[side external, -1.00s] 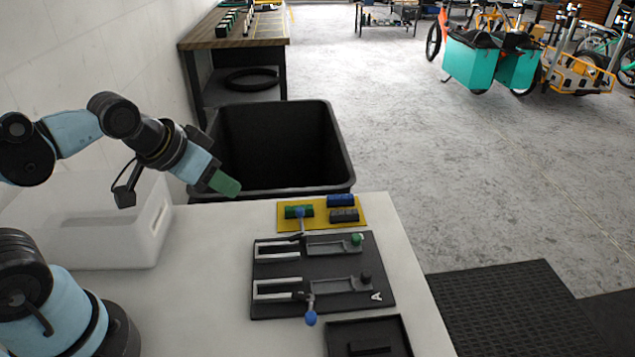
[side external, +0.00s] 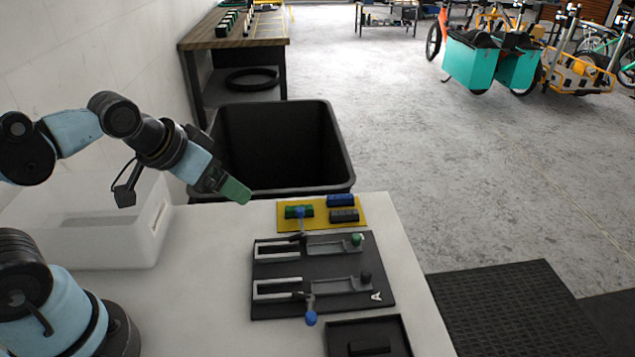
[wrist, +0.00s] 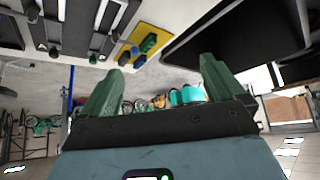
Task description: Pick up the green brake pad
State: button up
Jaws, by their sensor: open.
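A blue pad (side external: 340,200) and a dark grey pad (side external: 344,215) lie on the same mat. My gripper (side external: 237,190) has green fingers, points down and right, and is in the air left of the mat. In the wrist view its fingers (wrist: 160,66) are spread with nothing between them.
A black fixture board (side external: 320,262) with clamps and levers lies in front of the mat. A black tray (side external: 368,325) is at the table's front. A large black bin (side external: 343,170) stands behind the table; a white box (side external: 95,240) is at the left.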

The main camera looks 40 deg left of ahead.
jog(key=w+d+r+m+g, duration=0.25)
jog(key=w+m+g, duration=0.25)
jog(key=w+m, duration=1)
jog(key=f+m, duration=0.3)
jog(key=m, duration=0.1)
jog(key=d+f+m+g, duration=0.1)
jog(key=f+m, duration=0.3)
jog(key=f+m+g, duration=0.1)
jog(key=f+m, duration=0.2)
jog(key=m, duration=0.1)
jog(key=shift+w+d+f, duration=0.2)
jog(key=shift+w+d, duration=0.1)
jog(key=shift+w, duration=0.05)
jog(key=shift+s+f, duration=0.15)
jog(key=shift+f, duration=0.75)
jog(key=shift+s+f, duration=0.2)
jog(key=shift+f, duration=0.7)
jog(key=shift+s+f, duration=0.15)
jog(key=shift+f, duration=0.75)
jog(key=shift+c, duration=0.3)
